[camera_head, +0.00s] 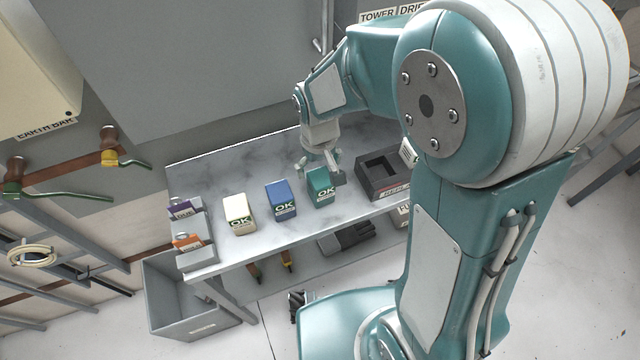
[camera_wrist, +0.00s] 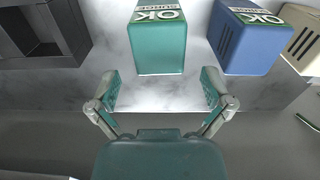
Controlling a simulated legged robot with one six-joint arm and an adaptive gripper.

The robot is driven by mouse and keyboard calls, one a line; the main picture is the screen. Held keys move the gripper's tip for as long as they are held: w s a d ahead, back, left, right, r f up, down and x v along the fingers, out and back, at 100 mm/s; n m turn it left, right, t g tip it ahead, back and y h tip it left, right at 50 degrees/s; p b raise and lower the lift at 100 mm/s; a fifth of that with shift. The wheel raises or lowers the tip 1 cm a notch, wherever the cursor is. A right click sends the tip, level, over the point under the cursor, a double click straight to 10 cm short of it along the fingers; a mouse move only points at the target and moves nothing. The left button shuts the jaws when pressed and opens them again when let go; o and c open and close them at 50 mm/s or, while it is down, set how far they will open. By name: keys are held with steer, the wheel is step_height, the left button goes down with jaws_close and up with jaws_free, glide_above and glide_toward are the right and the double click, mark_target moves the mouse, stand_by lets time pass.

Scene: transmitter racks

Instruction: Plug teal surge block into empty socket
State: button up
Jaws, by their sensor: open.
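The teal surge block (camera_head: 320,187) stands upright on the grey marbled bench, with an OK label on its front. In the wrist view the teal block (camera_wrist: 158,48) is straight ahead, just beyond my fingertips. My gripper (camera_head: 321,168) is open and empty, behind the teal block on the bench's wall side. In the wrist view the two fingers of my gripper (camera_wrist: 161,88) are spread wider than the block, and it does not appear to be between them. A dark socket box (camera_head: 383,176) with a recessed opening stands right of the block; it also shows in the wrist view (camera_wrist: 62,45).
A blue block (camera_head: 281,199) and a cream block (camera_head: 239,214) stand left of the teal one. A small rack with tagged cards (camera_head: 195,240) is at the bench's left end. A grey bin (camera_head: 185,300) stands on the floor. Clear bench lies behind the blocks.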

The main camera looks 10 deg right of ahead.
mark_target(320, 184)
steer(key=f, duration=0.5)
steer(key=shift+s+d+f, duration=0.1)
steer(key=shift+s+f, duration=0.25)
steer(key=c, duration=1.2)
